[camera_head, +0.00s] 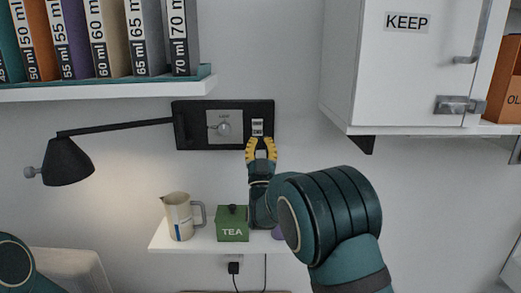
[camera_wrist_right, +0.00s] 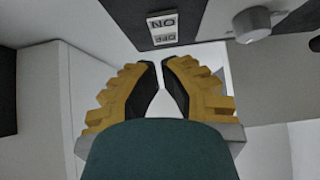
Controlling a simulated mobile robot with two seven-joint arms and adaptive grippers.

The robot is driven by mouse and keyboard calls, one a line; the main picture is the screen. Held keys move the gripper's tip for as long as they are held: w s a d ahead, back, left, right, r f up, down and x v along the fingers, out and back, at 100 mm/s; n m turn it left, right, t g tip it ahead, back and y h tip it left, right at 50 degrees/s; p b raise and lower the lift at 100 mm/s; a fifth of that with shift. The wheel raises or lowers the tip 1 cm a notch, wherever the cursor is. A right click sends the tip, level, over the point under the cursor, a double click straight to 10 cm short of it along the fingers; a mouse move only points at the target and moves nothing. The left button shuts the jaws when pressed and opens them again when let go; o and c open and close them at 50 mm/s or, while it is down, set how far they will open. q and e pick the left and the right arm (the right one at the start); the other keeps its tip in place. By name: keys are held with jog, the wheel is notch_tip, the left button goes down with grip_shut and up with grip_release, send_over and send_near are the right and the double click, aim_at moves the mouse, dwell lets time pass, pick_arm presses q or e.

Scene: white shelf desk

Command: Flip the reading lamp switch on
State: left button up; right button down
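The reading lamp (camera_head: 68,160) has a black shade on a long black arm, fixed to a black wall panel (camera_head: 190,135). A pale glow shows on the wall below the shade. The switch (camera_head: 257,127) is a small light plate on the panel's right part; its ON and OFF marks also show upside down in the right wrist view (camera_wrist_right: 162,28). My right gripper (camera_head: 261,144) is just below the switch, apart from it in the right wrist view (camera_wrist_right: 162,65). Its yellow fingers are slightly apart with nothing between them. My left gripper is out of view.
A round knob (camera_head: 224,128) sits left of the switch. Below, a small shelf (camera_head: 163,245) holds a jug (camera_head: 179,216) and a green TEA box (camera_head: 232,225). A white cabinet (camera_head: 395,75) hangs at right, and a shelf of binders (camera_head: 105,40) at upper left.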

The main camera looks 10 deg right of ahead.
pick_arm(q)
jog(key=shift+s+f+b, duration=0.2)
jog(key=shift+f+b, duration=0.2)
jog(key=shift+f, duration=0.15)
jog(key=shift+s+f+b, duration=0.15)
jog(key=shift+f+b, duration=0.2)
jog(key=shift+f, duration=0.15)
pick_arm(e)
jog(key=w+f+v, duration=0.1)
jog(key=v, duration=0.9)
jog(key=shift+d, duration=0.1)
jog(key=shift+f, duration=0.1)
